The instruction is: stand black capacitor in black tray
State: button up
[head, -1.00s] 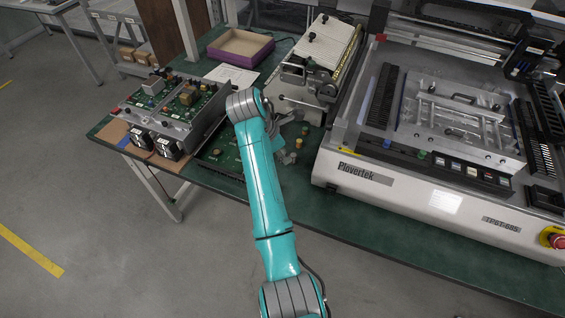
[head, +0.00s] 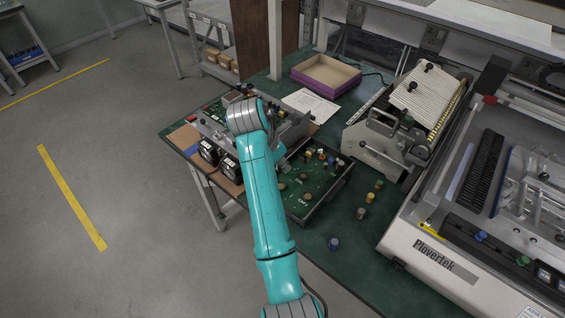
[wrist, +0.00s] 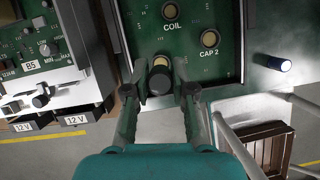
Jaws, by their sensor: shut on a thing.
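I cannot tell whether the capacitor touches the tray. In the head view the black tray (head: 336,187) lies on the bench, partly behind my arm. My gripper and the capacitor are mostly hidden there.
Several small parts (head: 318,155) stand at the tray's far side. An electronics unit (head: 208,150) is left, a large machine (head: 440,262) right. A wooden crate (wrist: 270,148) is below the bench.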

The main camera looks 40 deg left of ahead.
jog(key=shift+a+f, duration=0.1)
jog(key=shift+f, duration=3.75)
jog(key=o, duration=0.9)
jog(key=c, duration=0.3)
jog(key=shift+r, duration=3.5)
